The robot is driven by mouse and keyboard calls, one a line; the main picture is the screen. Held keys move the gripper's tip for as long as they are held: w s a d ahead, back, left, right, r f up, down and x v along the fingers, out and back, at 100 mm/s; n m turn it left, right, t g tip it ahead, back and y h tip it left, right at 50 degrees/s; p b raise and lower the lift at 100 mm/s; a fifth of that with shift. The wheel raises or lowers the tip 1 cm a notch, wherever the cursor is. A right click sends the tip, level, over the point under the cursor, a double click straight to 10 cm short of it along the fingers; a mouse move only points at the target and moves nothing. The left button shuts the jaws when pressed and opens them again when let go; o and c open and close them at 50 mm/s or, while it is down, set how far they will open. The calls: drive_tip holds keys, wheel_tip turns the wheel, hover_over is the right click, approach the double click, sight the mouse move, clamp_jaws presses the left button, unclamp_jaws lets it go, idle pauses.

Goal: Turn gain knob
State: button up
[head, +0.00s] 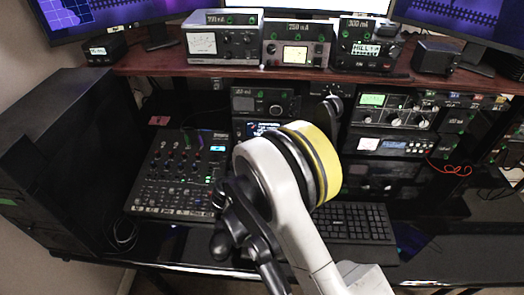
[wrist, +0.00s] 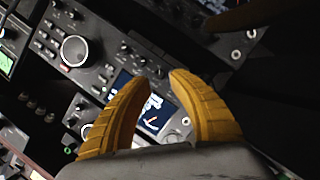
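In the wrist view my gripper (wrist: 153,60) shows two curved yellow fingers with a clear gap between the tips and nothing held. They are in front of a dark radio panel (wrist: 105,65) with a lit screen (wrist: 150,122) partly behind the fingers. A large round silver-rimmed knob (wrist: 74,50) is on this panel, left of the left fingertip and apart from it. Smaller knobs surround it. No label is readable, so I cannot tell which knob is gain. In the head view my arm hides the gripper and part of the radio stack.
In the head view a mixer (head: 180,172) sits left of my arm and a keyboard (head: 352,222) lies right of it. Radios (head: 223,43) stand on the shelf above. More rack units (head: 395,112) are at right, with a red cable (head: 448,168). A black case (head: 50,150) fills the left.

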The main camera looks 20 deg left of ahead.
drive_tip(key=shift+b+x, duration=0.4)
drive_tip(key=shift+x, duration=1.3)
drive_tip(key=shift+c, duration=0.5)
clamp_jaws()
drive_tip(key=shift+a+n+t+h, duration=0.1)
drive_tip(key=shift+n+t+h, duration=0.35)
drive_tip(key=shift+n, duration=0.65)
drive_tip(key=shift+n+t+h, duration=0.35)
drive_tip(key=shift+n, duration=0.75)
